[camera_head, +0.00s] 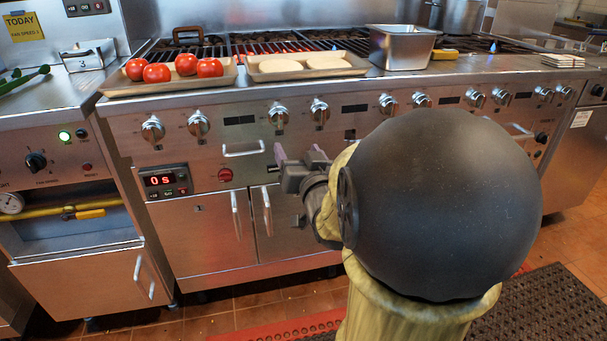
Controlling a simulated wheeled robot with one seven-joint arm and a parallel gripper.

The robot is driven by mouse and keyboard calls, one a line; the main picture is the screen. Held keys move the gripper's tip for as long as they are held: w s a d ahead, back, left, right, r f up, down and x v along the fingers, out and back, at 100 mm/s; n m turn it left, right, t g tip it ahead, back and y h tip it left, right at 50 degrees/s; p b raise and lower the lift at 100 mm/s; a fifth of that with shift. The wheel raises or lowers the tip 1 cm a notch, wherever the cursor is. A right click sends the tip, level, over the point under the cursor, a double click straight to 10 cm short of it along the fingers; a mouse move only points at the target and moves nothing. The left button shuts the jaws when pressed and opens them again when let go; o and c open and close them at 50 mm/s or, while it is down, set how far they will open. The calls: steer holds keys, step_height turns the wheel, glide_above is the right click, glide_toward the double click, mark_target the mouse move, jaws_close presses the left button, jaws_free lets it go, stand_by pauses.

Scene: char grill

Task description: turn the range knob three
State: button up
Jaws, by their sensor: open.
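A row of silver range knobs runs along the steel front panel. The third from the left (278,114) and its neighbour, the fourth (320,111), are both in plain view; I cannot read any numbers naming knob three. Two more knobs, the first (152,129) and second (198,124), sit further left. My gripper (298,155) is open and empty, its fingers apart. In the picture it is just below the third and fourth knobs, apart from both. How far it is from the panel is hard to tell.
A small handle (243,149) and a red button (225,174) are left of my gripper. Cabinet door handles (266,211) stand out below. Above are a tomato tray (115,87), a patty tray (258,75) and a metal pan (402,58). My arm hides part of the right side.

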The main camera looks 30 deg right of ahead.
steer(key=shift+b+v, duration=0.9)
steer(key=shift+v, duration=0.65)
steer(key=s+a+f+n+g+y+p, duration=0.1)
steer(key=a+f+n+g+y+p, duration=0.15)
steer(key=a+f+g+p, duration=0.6)
steer(key=s+a+f+n+g+y+p, duration=0.2)
steer(key=s+a+f+n+g+p, duration=0.15)
steer(key=s+a+g, duration=0.45)
step_height(320, 180, up, 36)
steer(key=s+d+m+p, duration=0.1)
steer(key=d+p, duration=0.1)
steer(key=p, duration=3.5)
steer(key=shift+r+t, duration=0.2)
steer(key=shift+t, duration=0.15)
